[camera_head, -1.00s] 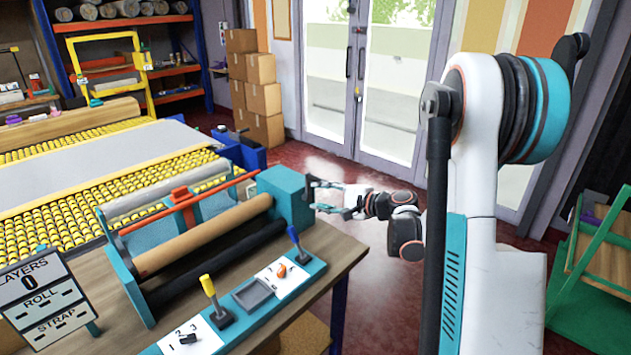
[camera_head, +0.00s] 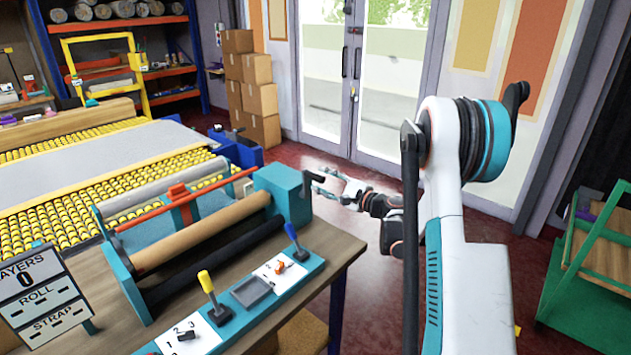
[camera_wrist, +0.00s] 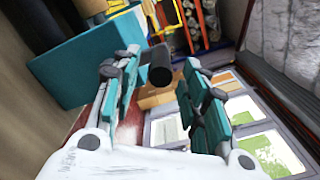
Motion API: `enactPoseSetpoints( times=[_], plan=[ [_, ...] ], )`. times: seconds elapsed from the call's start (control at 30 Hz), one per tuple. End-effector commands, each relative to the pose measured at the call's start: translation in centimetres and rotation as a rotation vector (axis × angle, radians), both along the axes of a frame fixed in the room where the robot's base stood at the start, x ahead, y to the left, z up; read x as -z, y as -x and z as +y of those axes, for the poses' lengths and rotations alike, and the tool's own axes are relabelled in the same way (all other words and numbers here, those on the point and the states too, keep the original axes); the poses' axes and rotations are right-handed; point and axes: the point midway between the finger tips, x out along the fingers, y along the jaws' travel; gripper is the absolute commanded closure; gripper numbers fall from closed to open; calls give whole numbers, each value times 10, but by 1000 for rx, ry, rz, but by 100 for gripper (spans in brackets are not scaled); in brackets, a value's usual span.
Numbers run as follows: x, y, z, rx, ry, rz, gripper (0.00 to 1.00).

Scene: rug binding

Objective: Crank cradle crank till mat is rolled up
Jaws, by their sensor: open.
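The teal cradle (camera_head: 120,268) stands on the wooden bench with a tan roller (camera_head: 200,232) and a black roller (camera_head: 215,262). Its teal end box (camera_head: 285,190) is at the right end. The crank's black handle (camera_wrist: 160,64) shows in the wrist view beside the teal box, framed between my fingertips. My gripper (camera_head: 328,183) is open just right of the end box; the handle is not clamped, and how deep it sits between the fingers is unclear. A flat grey mat (camera_head: 60,178) lies on the yellow roller table. The sign (camera_head: 42,288) reads LAYERS 0.
A control panel (camera_head: 252,292) with a yellow lever (camera_head: 208,285) and a blue lever (camera_head: 293,240) runs along the bench front. Cardboard boxes (camera_head: 258,100) stand behind. A green-framed cart (camera_head: 590,265) is at the right. Red floor is clear beyond the bench.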

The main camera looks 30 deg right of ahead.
Motion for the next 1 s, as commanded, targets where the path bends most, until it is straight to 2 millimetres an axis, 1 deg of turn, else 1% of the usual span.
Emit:
enactPoseSetpoints(
  times=[0.03, 0.1, 0.3, 0.43, 0.67, 0.77, 0.8, 0.83, 0.87, 1.0],
  plan=[
    [2, -9, 5, -4, 0, 0, 60],
    [1, -19, 8, -2, 0, 0, 60],
    [1, -37, 14, -1, 0, 0, 60],
    [0, -41, 15, 0, 0, 0, 60],
    [0, -41, 15, 0, 0, 0, 60],
    [0, -41, 15, 0, 0, 0, 80],
    [0, -41, 15, 0, 0, 0, 89],
    [0, -41, 15, 0, 0, 0, 96],
    [0, -41, 15, 0, 0, 0, 100],
    [0, -41, 15, -1, 0, 1, 100]
  ],
)
